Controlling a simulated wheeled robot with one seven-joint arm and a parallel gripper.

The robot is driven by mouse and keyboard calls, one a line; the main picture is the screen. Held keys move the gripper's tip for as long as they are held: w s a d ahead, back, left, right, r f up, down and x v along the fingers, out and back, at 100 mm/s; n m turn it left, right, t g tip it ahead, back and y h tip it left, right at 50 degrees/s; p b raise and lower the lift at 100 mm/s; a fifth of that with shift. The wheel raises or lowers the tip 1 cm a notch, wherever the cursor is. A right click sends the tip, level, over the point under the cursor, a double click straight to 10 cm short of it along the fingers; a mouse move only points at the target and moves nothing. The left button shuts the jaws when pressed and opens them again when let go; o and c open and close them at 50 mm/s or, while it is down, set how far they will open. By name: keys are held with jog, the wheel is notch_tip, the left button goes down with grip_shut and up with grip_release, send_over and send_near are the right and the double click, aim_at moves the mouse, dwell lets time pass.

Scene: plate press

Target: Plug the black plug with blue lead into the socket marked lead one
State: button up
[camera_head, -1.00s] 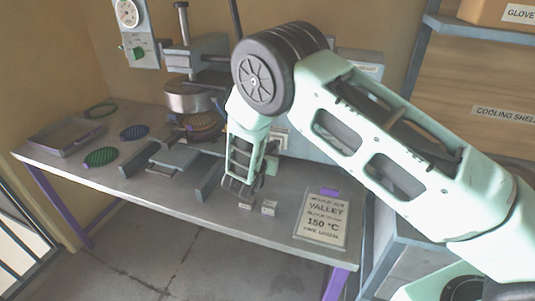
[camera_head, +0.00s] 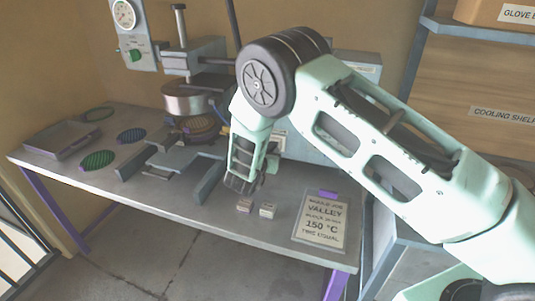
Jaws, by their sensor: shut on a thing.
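My gripper (camera_head: 243,183) is shut, pointing down just above the front part of the grey table (camera_head: 165,192). Something dark is between its fingertips, probably the black plug, but it is too small and shaded to make out. I cannot clearly see a blue lead. Two small pale-topped blocks (camera_head: 267,210) sit on the table just in front of the gripper; I cannot tell what they are. The socket marked lead one cannot be made out. A grey box (camera_head: 300,143) stands behind the gripper, largely covered by my arm.
The press (camera_head: 187,98) with its round plates stands left of my arm. Green and blue discs (camera_head: 98,160) and a grey tray (camera_head: 62,142) lie at the left. A sign reading 150 °C (camera_head: 320,220) lies at the right. Shelves (camera_head: 480,90) stand beyond it.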

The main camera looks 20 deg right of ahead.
jog(key=shift+w+d+f, duration=0.15)
jog(key=shift+w+d, duration=0.15)
jog(key=shift+w, duration=0.1)
jog(key=o, duration=1.1)
jog(key=s+a+r+n+y+b, duration=0.1)
jog(key=s+a+r+y, duration=0.2)
jog(key=s+a, duration=0.25)
jog(key=s+a+r+n+g+y+b, duration=0.1)
jog(key=s+a+r+n+y, duration=0.15)
jog(key=s+a, duration=0.35)
jog(key=s+a+r+n+y+b, duration=0.1)
jog(key=s+a+r+y+b, duration=0.2)
jog(key=a, duration=0.4)
jog(key=s+a+r+n+g+y+p, duration=0.1)
jog(key=s+a+r+n+g+y, duration=0.15)
jog(key=s, duration=0.35)
jog(key=s+a+r+n+g+y, duration=0.1)
jog(key=s+n+g+y, duration=0.15)
jog(key=s, duration=0.35)
jog(key=s+d+n+g+h, duration=0.1)
jog(key=s+d+g, duration=0.1)
jog(key=s+d, duration=0.2)
jog(key=s+d+n+g+h, duration=0.1)
jog(key=s+d+n+g, duration=0.1)
jog(key=s+d, duration=0.3)
jog(key=s+d+n+g+h, duration=0.2)
jog(key=s+d, duration=0.2)
jog(key=s, duration=0.6)
jog(key=shift+d+r, duration=0.25)
jog(key=shift+r, duration=0.1)
